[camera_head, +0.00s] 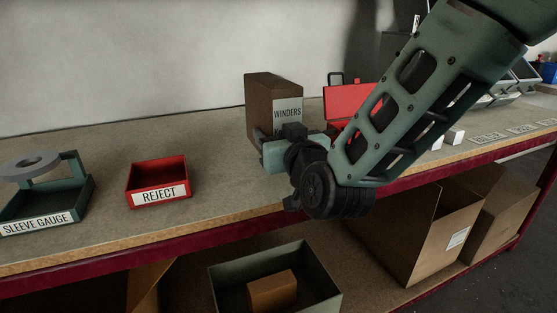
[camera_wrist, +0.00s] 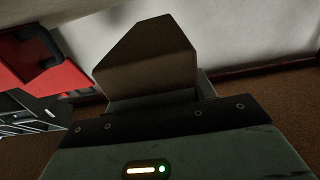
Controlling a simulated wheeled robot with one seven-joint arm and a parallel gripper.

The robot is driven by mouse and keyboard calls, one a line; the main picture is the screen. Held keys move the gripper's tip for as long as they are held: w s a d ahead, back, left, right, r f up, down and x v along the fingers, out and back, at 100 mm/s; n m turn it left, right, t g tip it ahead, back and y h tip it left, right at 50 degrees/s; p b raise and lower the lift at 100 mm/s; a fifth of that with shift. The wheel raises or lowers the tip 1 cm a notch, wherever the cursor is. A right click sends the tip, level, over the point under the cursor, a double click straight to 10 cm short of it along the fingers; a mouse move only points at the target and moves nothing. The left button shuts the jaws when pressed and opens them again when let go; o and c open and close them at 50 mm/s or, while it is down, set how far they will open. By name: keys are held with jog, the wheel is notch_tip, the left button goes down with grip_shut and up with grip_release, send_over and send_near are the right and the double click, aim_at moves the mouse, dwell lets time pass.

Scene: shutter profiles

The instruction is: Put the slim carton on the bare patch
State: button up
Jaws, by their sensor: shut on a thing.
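The slim carton, a tall brown box labelled WINDERS (camera_head: 262,97), is upright near the middle of the bench. In the wrist view the carton (camera_wrist: 147,62) rises just beyond the gripper body. My gripper (camera_head: 268,138) is shut on its lower part. The carton's base is hidden behind the gripper and wrist, so I cannot tell whether it touches the bench. I cannot pick out a bare patch for certain; my arm covers part of the bench to the right.
A red REJECT bin (camera_head: 158,183) and a green SLEEVE GAUGE stand (camera_head: 45,212) are on the left. An open red case (camera_head: 350,102) stands behind my wrist. Several labels (camera_head: 488,137) line the right bench edge. Open bench lies between the bin and carton.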

jog(key=shift+f+b, duration=0.5)
jog(key=shift+f, duration=1.55)
jog(key=shift+f, duration=0.15)
jog(key=o, duration=1.3)
